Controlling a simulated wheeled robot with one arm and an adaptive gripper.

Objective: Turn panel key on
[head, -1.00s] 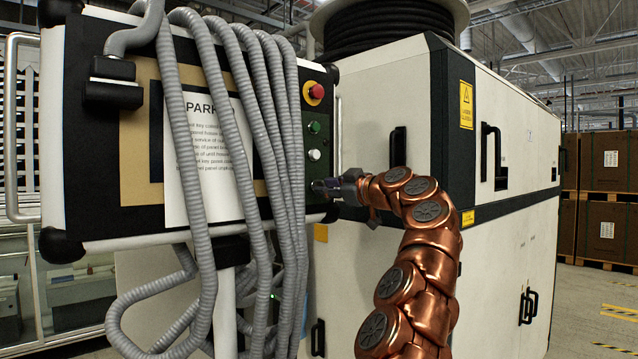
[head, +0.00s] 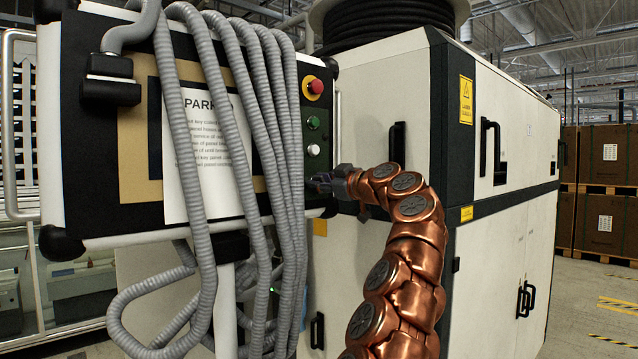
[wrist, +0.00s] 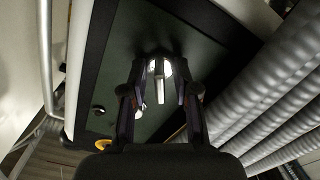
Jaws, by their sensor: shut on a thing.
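The control panel (head: 130,215) hangs at the left in the head view, with a posted notice (head: 205,165) on its face. Its lower right corner is where my gripper (head: 322,183) meets it, below the white button. In the wrist view my gripper (wrist: 163,72) points at the dark panel face (wrist: 115,60). A small pale key (wrist: 161,84) shows between the fingertips, and the fingers are shut on it. The key is hidden by the gripper in the head view. I cannot tell its exact turn angle.
A red button (head: 315,86), green button (head: 313,122) and white button (head: 313,150) sit above the gripper. Thick grey hoses (head: 270,120) drape over the panel just left of them. A large white cabinet (head: 400,90) stands behind my arm.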

